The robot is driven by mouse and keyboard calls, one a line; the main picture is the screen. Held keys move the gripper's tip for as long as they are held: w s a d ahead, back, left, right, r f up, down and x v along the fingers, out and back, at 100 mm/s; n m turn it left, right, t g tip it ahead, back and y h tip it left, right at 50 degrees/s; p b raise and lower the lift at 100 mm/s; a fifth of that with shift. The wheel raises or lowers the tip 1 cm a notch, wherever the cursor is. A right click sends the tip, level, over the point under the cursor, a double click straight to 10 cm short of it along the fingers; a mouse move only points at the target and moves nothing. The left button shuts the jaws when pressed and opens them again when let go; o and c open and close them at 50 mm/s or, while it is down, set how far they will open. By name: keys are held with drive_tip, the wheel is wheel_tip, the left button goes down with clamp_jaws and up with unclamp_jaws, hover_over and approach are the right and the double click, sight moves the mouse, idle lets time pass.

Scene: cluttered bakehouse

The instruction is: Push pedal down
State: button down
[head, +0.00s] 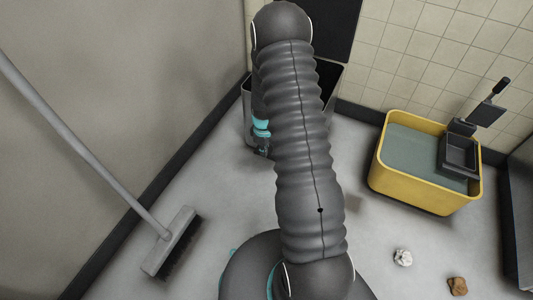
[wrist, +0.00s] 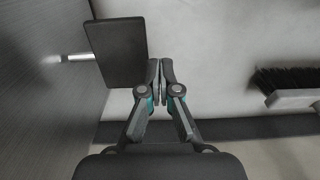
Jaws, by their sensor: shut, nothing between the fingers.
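The pedal (wrist: 115,50) is a dark rectangular plate in the wrist view, on a pale metal rod coming from the grey bin wall at the left. My gripper (wrist: 160,70) is shut and empty. Its fingertips are beside the pedal's right edge; I cannot tell if they touch it. In the head view my gripper (head: 263,151) points down at the left front of the bin (head: 333,82), which is largely behind my arm. The pedal is hidden in that view. A dark panel (head: 332,28) stands upright behind the bin's open top.
A broom (head: 172,243) leans at the left wall, its head on the floor; its bristles (wrist: 285,80) show right in the wrist view. A yellow mop bucket (head: 420,192) stands right. A white crumpled scrap (head: 402,257) and a brown lump (head: 457,286) lie on the floor.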

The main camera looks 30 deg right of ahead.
wheel_tip(320, 180, up, 6)
drive_tip(key=s+a, duration=0.1)
drive_tip(key=a, duration=0.1)
drive_tip(key=shift+s+f, duration=0.15)
drive_tip(key=shift+s, duration=0.1)
drive_tip(key=shift+a, duration=0.1)
drive_tip(key=s+a+r+m+g, duration=0.2)
drive_tip(key=s+r+m, duration=0.1)
drive_tip(key=s+m, duration=0.3)
drive_tip(key=s+a+r+t+p, duration=0.1)
drive_tip(key=s+r, duration=0.5)
drive_tip(key=r, duration=0.6)
drive_tip(key=s+a+r+m+t+p, duration=0.1)
drive_tip(key=s+a+r+t, duration=0.3)
drive_tip(key=r, duration=0.8)
drive_tip(key=s+a+r+t+p, duration=0.1)
drive_tip(key=s+a+r, duration=0.3)
drive_tip(key=s+r, duration=0.4)
wheel_tip(320, 180, up, 5)
drive_tip(key=shift+s+a+m+t+p, duration=0.2)
drive_tip(key=shift+s+m+t+p, duration=0.15)
drive_tip(key=shift+t, duration=0.45)
